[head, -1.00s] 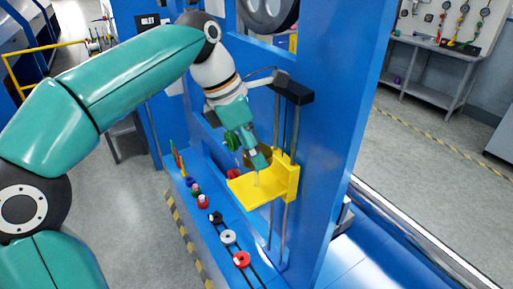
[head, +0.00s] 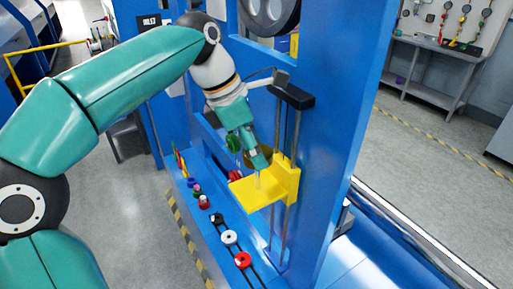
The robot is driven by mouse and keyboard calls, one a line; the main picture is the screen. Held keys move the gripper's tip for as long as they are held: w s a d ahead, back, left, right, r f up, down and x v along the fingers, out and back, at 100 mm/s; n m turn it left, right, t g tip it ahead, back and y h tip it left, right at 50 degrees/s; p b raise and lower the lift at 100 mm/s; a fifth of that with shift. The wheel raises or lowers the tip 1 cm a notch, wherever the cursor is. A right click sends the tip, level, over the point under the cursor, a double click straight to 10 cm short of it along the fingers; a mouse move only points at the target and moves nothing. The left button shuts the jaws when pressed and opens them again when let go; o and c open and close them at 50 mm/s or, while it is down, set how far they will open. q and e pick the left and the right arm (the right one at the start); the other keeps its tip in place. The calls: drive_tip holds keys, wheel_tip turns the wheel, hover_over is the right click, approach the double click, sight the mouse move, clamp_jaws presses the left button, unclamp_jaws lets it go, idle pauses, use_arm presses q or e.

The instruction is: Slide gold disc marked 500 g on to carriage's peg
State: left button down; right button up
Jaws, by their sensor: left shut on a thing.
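The yellow carriage (head: 259,193) sits on two upright rods at the front of the blue frame. A thin pale peg (head: 258,180) seems to stand on its plate, partly hidden. My left gripper (head: 257,161) points down just above the carriage's plate, at its back left. It is shut on a gold disc (head: 262,151), which shows only as a dark gold edge behind the fingers. The disc's marking cannot be read, and I cannot tell whether it is over the peg. My right gripper is not in view.
A red and black disc (head: 243,260), a white disc (head: 229,237) and a black one (head: 216,219) lie on the blue base's ledge. Several small coloured weights (head: 203,201) stand farther back. The blue upright (head: 345,110) is close at the right.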

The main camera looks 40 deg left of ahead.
sight(264, 151)
use_arm(q)
drive_tip(key=shift+r+p, duration=0.75)
drive_tip(key=shift+r, duration=0.2)
drive_tip(key=shift+r+p, duration=0.4)
drive_tip(key=shift+r, duration=0.45)
